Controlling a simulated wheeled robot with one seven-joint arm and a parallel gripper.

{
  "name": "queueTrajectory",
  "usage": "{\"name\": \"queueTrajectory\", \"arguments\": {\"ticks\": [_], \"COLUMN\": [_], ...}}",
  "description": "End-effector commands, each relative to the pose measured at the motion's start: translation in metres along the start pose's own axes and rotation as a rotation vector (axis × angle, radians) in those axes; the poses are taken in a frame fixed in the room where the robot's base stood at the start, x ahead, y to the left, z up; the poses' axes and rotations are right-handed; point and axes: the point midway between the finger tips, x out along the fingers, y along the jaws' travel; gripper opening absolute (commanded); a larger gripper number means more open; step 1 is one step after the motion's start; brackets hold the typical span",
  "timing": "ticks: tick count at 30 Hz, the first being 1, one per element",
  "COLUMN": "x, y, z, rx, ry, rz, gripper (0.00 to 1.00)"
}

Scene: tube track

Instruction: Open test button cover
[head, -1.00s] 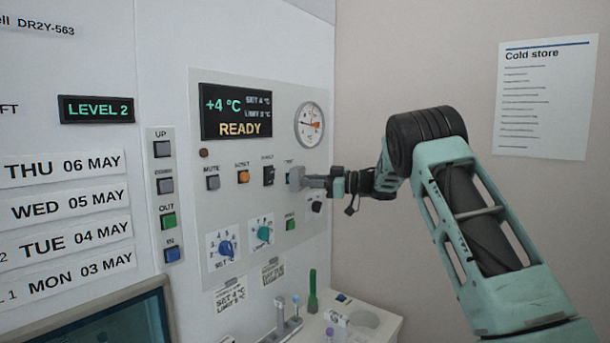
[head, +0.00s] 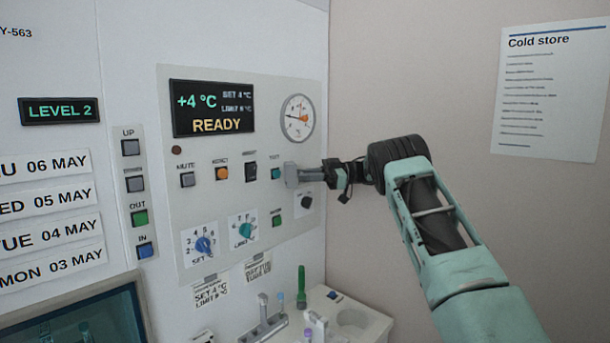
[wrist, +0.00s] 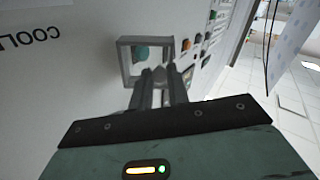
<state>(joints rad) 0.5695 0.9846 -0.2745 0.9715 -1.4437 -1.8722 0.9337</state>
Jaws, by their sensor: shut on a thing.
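The test button (head: 276,173) is teal and sits on the grey control panel under its "TEST" label. Its grey cover (head: 291,175) stands out from the panel just right of the button, which is visible past it. In the wrist view the cover (wrist: 125,62) is a square grey frame, with the teal button (wrist: 141,54) seen through it. My gripper (head: 303,176) comes in from the right and is shut on the cover's edge. In the wrist view the fingertips (wrist: 160,74) meet the frame's lower right part; the exact grip is hard to see.
A black switch (head: 251,172), an orange button (head: 222,173) and the mute button (head: 187,180) sit left of the cover. A black knob (head: 306,202) is close below my gripper. A gauge (head: 297,118) is above. A shelf (head: 375,327) with small items stands below.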

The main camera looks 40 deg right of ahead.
Motion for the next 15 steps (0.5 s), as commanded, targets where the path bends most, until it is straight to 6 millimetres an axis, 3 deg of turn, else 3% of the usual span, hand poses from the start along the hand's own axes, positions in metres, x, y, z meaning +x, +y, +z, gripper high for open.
{"name": "queueTrajectory", "arguments": {"ticks": [11,12,14,15], "x": [-0.0005,-0.0005,-0.0004,-0.0003], "y": [0.0,0.0,0.0,0.0], "z": [0.0003,0.0003,0.0003,0.0002], "rx": [0.0,0.0,0.0,0.0], "ry": [-0.001,-0.001,-0.001,-0.001], "rz": [-0.002,-0.002,-0.002,-0.002], "gripper": [0.0,0.25,0.39,0.39]}}
